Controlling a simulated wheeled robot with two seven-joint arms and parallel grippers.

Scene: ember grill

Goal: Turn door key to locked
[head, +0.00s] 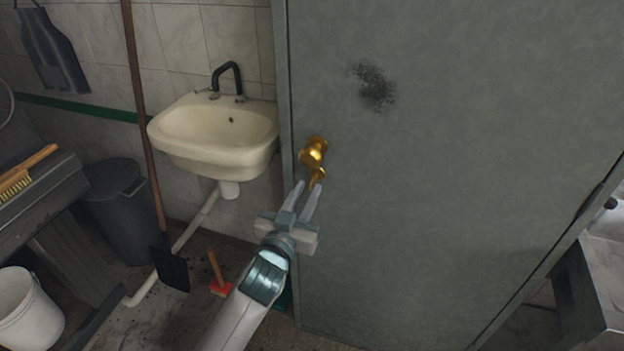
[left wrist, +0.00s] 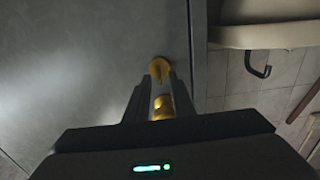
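A grey-green door (head: 450,150) fills the right of the head view. Near its left edge are a brass knob (head: 316,147) and, just below it, a small brass key (head: 317,174). My left gripper (head: 309,186) is at the key, its fingers pointing up at the door. In the left wrist view, brass parts (left wrist: 160,70) show between and beyond the two fingertips (left wrist: 160,84). The fingers stand a little apart. Whether they touch the key cannot be told. My right gripper is in neither view.
A cream sink (head: 215,130) with a black tap hangs left of the door. A long-handled shovel (head: 150,150), a dark bin (head: 117,210), a white bucket (head: 28,312) and a dark bench (head: 50,220) stand further left. A red-headed tool (head: 219,287) is on the floor near my arm.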

